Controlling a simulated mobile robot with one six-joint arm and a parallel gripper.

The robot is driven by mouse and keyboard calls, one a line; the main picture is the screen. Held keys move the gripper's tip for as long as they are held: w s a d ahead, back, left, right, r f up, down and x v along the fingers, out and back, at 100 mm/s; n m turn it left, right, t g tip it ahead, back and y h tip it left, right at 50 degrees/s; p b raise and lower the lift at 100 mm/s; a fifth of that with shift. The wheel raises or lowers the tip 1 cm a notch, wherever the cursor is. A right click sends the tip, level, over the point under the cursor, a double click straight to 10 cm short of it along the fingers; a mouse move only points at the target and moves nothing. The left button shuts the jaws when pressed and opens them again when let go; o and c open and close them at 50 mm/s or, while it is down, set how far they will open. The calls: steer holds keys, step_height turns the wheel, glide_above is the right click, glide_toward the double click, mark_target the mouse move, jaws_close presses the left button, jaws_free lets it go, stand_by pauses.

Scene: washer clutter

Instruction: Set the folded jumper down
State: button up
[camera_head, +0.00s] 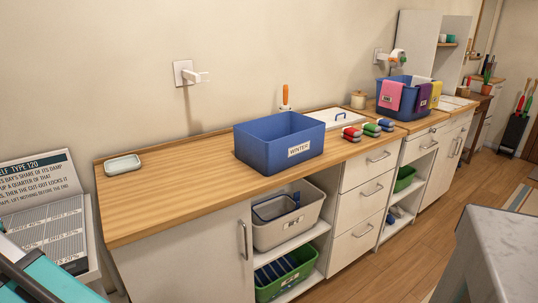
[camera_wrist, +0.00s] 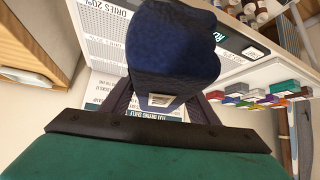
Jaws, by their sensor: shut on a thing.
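A navy blue, quilted-looking bundle (camera_wrist: 175,45), which I take to be the folded jumper, hangs in front of my gripper (camera_wrist: 158,108) in the wrist view. My gripper is shut on it, and a small pale tag shows near its gripped end. Behind it in the wrist view is a white board with print, partly hidden, with the words "flat drying shelf" near the jaws. In the head view, a grey slotted rack (camera_head: 45,238) with a printed sign (camera_head: 38,180) stands at the left. The jumper is not in the head view.
A wooden counter (camera_head: 190,195) holds a pale dish (camera_head: 122,164), a blue bin marked "winter" (camera_head: 265,150) and coloured bundles (camera_head: 370,129). Open shelves below hold a grey basket (camera_head: 285,228) and green basket (camera_head: 282,275). A grey worktop (camera_head: 500,245) stands at the right.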

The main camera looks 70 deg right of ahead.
steer(key=shift+w+d+r, duration=0.15)
steer(key=shift+d, duration=0.4)
steer(key=s+d+r+m+g+h+p, duration=0.2)
steer(key=s+d+r+m+p, duration=0.15)
steer(key=d, duration=1.15)
steer(key=s+d+r+m+g+h+p, duration=0.2)
steer(key=d+m+p, duration=0.25)
steer(key=d, duration=1.15)
steer(key=s+d+r+m+g+h+p, duration=0.1)
steer(key=s+d+r+m+g+p, duration=0.3)
steer(key=d, duration=1.1)
steer(key=s+d+r+m+g+h+p, duration=0.15)
steer(key=s+d+p, duration=0.25)
steer(key=s+d, duration=0.55)
steer(key=s+d+r+m+g+y+p, duration=0.1)
steer(key=s+d+m+p, duration=0.25)
steer(key=s+d, duration=0.65)
steer(key=s+d+f+m+g+p, duration=0.1)
steer(key=s+d+f+p, duration=0.1)
steer(key=s+d, duration=0.4)
steer(key=s+d+f+m+g+p, duration=0.1)
steer(key=s+d+f+m+p, duration=0.1)
steer(key=s+d, duration=0.5)
steer(key=shift+d+p, duration=0.2)
steer(key=shift+p, duration=0.3)
